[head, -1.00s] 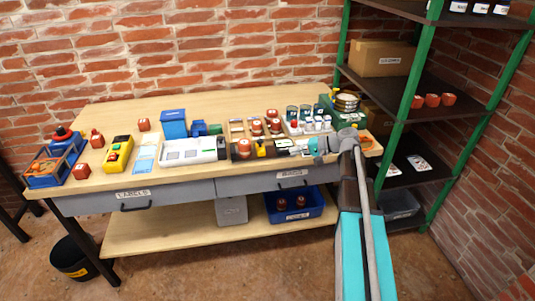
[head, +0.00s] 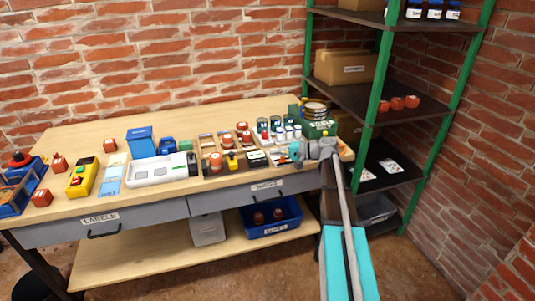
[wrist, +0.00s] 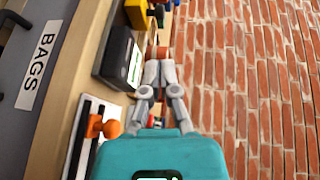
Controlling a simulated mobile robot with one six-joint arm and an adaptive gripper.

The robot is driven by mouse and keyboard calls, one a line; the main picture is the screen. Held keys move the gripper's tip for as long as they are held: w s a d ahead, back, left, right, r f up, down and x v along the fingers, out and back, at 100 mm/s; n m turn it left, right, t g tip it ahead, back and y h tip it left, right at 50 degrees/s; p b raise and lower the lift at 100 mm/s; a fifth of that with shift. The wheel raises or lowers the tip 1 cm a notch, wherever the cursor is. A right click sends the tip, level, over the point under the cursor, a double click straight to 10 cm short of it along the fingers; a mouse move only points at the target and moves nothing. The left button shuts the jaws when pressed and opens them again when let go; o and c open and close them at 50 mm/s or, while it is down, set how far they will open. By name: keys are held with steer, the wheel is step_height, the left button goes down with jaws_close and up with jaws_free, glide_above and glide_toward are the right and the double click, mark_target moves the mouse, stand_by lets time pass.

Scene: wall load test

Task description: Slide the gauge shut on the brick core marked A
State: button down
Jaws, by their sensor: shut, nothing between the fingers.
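The gauge (head: 244,168) is a dark, long device at the front of the bench, with a yellow jaw (head: 231,160) and a small display at its right. A reddish brick core (head: 216,162) sits at its left part, left of the yellow jaw. Its letter is too small to read. My gripper (head: 296,152) is right of the gauge, apart from it, low over the bench. In the wrist view my gripper (wrist: 159,52) is shut and empty, beside the dark gauge body (wrist: 116,52); its yellow part (wrist: 138,12) is at the top edge.
A pale tray with an orange-knobbed tool (wrist: 100,127) lies near my gripper. Brick cores in a wooden tray (head: 207,142), small jars (head: 288,133) and a green box (head: 318,130) stand behind. A green-posted shelf (head: 372,95) rises at right.

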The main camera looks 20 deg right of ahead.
mark_target(232, 159)
steer(key=b+x, duration=0.2)
steer(key=x, duration=1.1)
stand_by(0.4)
